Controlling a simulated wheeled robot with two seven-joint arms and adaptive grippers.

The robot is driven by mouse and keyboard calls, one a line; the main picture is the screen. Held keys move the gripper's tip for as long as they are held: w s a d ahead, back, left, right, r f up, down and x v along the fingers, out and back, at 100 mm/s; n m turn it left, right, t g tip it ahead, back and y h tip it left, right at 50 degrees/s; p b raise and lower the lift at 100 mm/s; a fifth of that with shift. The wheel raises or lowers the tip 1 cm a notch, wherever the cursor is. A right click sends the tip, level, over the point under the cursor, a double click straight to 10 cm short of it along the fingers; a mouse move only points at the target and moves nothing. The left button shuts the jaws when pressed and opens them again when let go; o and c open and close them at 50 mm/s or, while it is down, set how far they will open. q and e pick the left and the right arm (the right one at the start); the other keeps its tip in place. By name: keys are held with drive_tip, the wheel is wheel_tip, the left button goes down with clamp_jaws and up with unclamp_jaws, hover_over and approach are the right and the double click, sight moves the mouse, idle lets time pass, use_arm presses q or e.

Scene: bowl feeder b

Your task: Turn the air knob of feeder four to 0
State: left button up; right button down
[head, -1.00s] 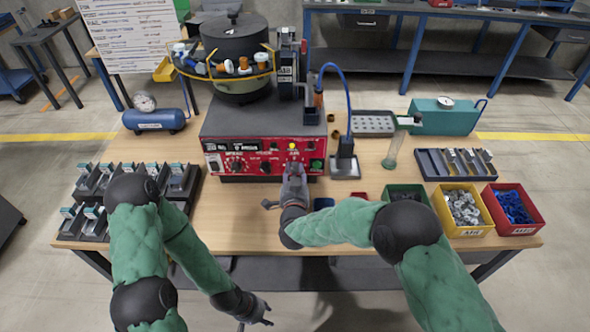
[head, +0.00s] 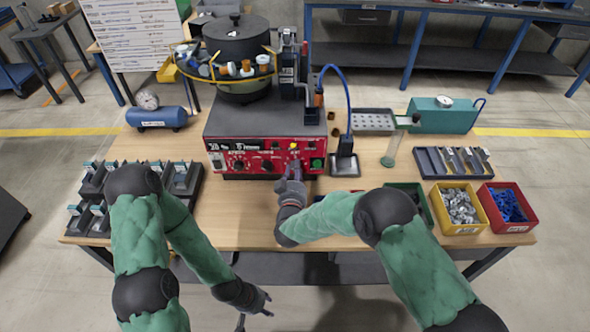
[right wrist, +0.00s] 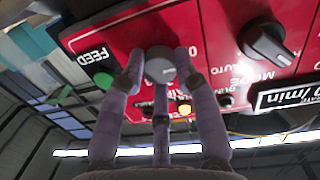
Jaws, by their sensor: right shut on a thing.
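The red front panel (head: 230,163) of the bowl feeder (head: 240,60) faces me at the back middle of the table. My right gripper (head: 294,170) is at the right part of this panel and hides the knob there in the head view. In the right wrist view my right gripper (right wrist: 158,72) has its fingers closed around a grey round knob (right wrist: 160,66). A "0" mark shows just beside the knob. I cannot read the knob's pointer. My left gripper (head: 255,306) hangs empty below the table's front edge, fingers apart.
A green button (right wrist: 103,80) marked FEED and a black mode knob (right wrist: 265,45) flank the held knob. A blue cable and a black block (head: 345,160) stand right of the feeder. Yellow (head: 440,210) and red (head: 489,207) bins sit at the right front.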

drive_tip(key=shift+s+f+n, duration=0.2)
drive_tip(key=shift+f+n, duration=0.1)
drive_tip(key=shift+f, duration=0.15)
drive_tip(key=c, duration=0.9)
unclamp_jaws()
drive_tip(key=shift+w, duration=0.1)
drive_tip(key=shift+r, duration=0.1)
drive_tip(key=shift+r, duration=0.1)
drive_tip(key=s, duration=1.2)
drive_tip(key=shift+a+r, duration=0.35)
drive_tip(key=shift+a, duration=0.05)
